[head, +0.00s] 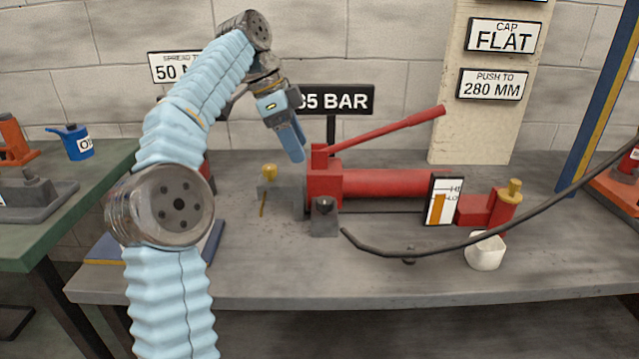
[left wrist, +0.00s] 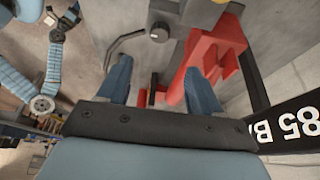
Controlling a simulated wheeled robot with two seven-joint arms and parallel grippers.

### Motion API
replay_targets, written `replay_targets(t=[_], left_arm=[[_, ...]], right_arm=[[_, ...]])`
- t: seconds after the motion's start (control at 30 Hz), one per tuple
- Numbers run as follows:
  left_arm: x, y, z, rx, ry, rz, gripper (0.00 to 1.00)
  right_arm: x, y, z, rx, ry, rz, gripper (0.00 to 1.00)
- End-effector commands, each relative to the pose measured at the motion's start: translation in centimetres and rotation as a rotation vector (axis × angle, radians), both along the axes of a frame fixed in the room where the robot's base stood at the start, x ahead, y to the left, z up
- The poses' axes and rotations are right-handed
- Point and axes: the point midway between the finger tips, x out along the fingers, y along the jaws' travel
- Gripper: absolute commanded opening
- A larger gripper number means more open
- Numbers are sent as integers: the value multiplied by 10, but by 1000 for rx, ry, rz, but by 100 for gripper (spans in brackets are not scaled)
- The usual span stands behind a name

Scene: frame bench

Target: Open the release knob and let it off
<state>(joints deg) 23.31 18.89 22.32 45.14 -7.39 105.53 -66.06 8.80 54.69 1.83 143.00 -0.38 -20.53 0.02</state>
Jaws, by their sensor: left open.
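The release knob (head: 323,205) is a small black knob on a grey block at the front of the red pump (head: 395,185). In the left wrist view the knob (left wrist: 159,32) shows beyond my fingertips, with the black hose curving away beside it. My left gripper (head: 298,157) is open and empty, above and behind the knob at the pump's left end, close to the handle's pivot. Its two blue fingers (left wrist: 160,75) are spread and apart from the knob. At the upper left of the left wrist view is my other arm; its jaws are too small to read.
The red pump handle (head: 390,132) slants up to the right. The 85 BAR sign (head: 345,100) stands behind. The hose (head: 400,253) crosses the front.

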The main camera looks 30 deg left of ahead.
Motion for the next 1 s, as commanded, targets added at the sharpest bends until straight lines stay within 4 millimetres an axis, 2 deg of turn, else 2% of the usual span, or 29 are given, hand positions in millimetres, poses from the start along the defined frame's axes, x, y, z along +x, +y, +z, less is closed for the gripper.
replay_targets(t=[0.17,0.5,0.6,0.8,1.0], left_arm=[[3,-6,-17,0,3,-1,65],[18,-31,-91,-1,3,-1,65],[22,-37,-107,-1,3,-2,65],[26,-43,-124,0,1,0,65],[27,-45,-126,0,0,0,65]], right_arm=[[0,0,0,0,1,-1,43],[0,0,-6,-1,1,-1,43],[0,0,-9,-1,1,-2,43],[0,-1,-10,-1,0,-2,43],[0,-1,-10,-1,0,-2,43]])
